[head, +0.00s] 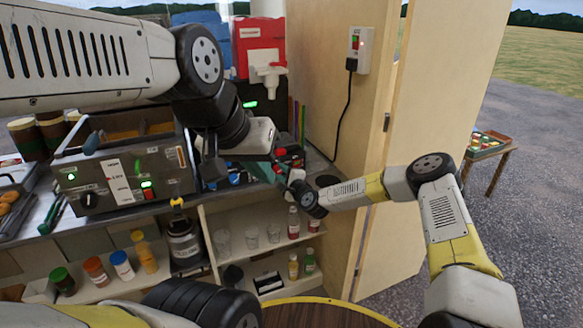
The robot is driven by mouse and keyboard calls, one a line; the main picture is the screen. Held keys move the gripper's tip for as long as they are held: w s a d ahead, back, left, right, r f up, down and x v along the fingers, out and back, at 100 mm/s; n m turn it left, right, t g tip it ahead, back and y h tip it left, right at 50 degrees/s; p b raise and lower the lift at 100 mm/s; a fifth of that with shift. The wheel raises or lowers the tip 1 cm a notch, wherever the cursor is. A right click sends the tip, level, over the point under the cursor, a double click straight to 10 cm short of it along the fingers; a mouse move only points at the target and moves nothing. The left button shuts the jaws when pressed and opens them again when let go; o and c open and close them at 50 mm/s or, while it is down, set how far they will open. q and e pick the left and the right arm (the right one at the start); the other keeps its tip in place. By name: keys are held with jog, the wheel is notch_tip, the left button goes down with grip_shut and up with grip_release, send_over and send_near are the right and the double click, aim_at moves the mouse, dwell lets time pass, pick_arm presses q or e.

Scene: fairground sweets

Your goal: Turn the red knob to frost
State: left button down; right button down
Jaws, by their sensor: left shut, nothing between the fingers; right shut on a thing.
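A teal appliance (258,172) sits on the counter at the middle, partly hidden behind my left gripper. A small red part (281,152) shows beside it. My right gripper (284,176) reaches in from the right to the appliance's front and is shut on a small part there, seemingly the red knob. The fingers cover most of that part, so its pointer and the frost mark cannot be read. My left gripper (213,172) is shut and empty, pointing down just left of the appliance, close to it.
A grey control box (125,178) with a black knob and green lights stands left. A red dispenser (258,45) with a white tap stands behind. Shelves (262,228) below hold jars, cups and bottles. A wooden panel with a socket (359,50) bounds the right side.

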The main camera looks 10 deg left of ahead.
jog(key=shift+f, duration=0.1)
jog(key=c, duration=1)
grip_release()
jog(key=shift+c, duration=0.2)
jog(key=shift+s+d, duration=0.1)
jog(key=v, duration=0.7)
jog(key=shift+s, duration=0.25)
jog(key=shift+d, duration=0.15)
